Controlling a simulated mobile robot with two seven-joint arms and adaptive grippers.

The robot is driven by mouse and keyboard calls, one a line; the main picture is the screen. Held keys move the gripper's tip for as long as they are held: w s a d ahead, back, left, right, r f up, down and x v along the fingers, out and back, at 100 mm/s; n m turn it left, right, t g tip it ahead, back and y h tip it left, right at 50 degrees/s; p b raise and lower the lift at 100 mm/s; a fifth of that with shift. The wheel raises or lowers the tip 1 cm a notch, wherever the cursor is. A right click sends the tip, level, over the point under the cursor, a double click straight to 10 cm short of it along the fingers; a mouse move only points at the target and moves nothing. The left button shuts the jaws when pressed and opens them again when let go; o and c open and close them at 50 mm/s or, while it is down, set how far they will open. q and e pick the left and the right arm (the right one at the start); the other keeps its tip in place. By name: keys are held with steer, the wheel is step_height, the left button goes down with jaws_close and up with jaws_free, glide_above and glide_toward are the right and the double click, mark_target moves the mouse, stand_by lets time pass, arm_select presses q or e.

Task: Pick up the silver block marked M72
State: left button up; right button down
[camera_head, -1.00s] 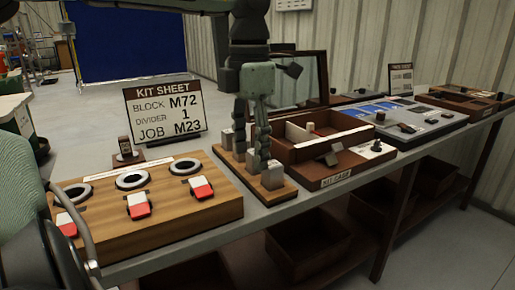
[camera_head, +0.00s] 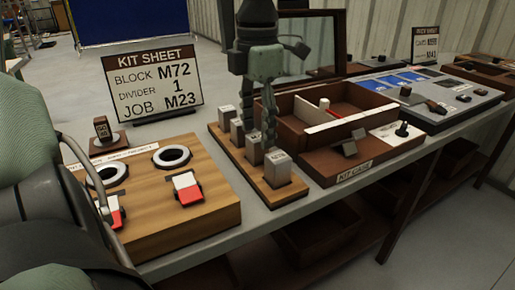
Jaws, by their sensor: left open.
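Several silver blocks stand upright in a row on a wooden rack (camera_head: 228,156). The nearest block (camera_head: 277,168) has dark marking on its top. Behind it stand another block (camera_head: 254,148), a third block (camera_head: 237,131) and a far block (camera_head: 226,114). The markings are too small to read, so I cannot tell which is M72. My left gripper (camera_head: 257,132) points down over the row with its fingers apart and nothing seen between them. Its fingers partly hide the middle blocks; I cannot tell whether they touch. The kit sheet (camera_head: 158,84) reads block M72. My right gripper is not in view.
The brown kit case (camera_head: 289,140), with a pale divider, stands close right of the rack. A wooden board (camera_head: 215,208) with rings and red-white switches is at left. A grey panel (camera_head: 440,112) lies farther right. The bench's front edge (camera_head: 300,205) runs near the rack.

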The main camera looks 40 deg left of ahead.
mark_target(258, 136)
arm_select(q)
step_height(258, 136, down, 3)
steer(key=shift+f, duration=0.2)
jaws_close()
stand_by(0.3)
